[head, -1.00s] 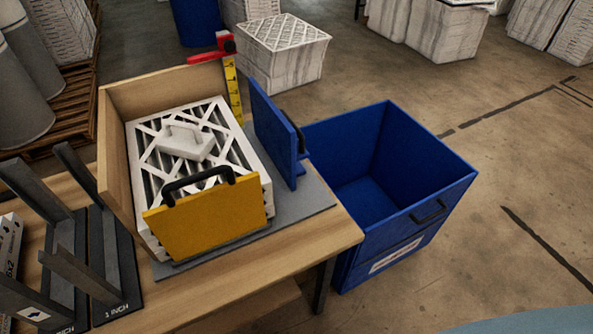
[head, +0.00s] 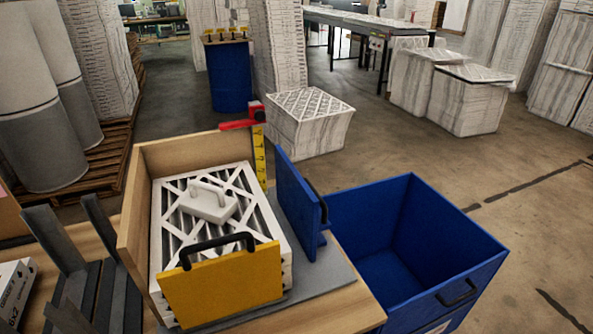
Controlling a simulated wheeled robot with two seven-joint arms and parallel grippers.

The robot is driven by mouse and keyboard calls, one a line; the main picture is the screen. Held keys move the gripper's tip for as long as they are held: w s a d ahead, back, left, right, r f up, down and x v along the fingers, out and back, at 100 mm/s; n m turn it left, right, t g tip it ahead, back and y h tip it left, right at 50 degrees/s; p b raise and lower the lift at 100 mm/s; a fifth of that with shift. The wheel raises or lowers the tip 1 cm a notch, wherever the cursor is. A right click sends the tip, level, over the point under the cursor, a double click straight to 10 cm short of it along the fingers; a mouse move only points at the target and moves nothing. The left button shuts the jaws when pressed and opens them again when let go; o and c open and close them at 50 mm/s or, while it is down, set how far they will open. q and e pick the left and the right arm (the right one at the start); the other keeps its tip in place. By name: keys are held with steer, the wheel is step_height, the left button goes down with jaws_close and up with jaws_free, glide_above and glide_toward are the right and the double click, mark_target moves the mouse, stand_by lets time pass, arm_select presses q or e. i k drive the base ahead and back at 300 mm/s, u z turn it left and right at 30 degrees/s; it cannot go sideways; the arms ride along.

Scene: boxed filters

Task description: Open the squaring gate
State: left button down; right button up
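A stack of boxed filters (head: 262,215) with white lattice tops sits in a wooden corner fence (head: 195,152) on the bench. A white block with a handle (head: 212,205) lies on top. A yellow panel (head: 225,288) with a black handle stands upright at the front of the stack. A blue panel (head: 296,205) with a dark handle stands upright along its right side. Which panel is the squaring gate is not labelled. Both stand close to the stack; contact cannot be told. Neither of my grippers is in view.
An open, empty blue bin (head: 450,235) stands right of the bench. A yellow ruler (head: 259,157) with a red piece (head: 242,123) rises behind the stack. Dark upright racks (head: 55,240) stand at the left. Wrapped boxes (head: 310,125) are on the floor behind; the floor at right is clear.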

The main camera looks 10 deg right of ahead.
mark_target(200, 295)
steer(key=u, duration=1.55)
steer(key=k, duration=0.95)
steer(key=z, duration=1.2)
steer(key=i, duration=0.5)
steer(key=u, duration=0.1)
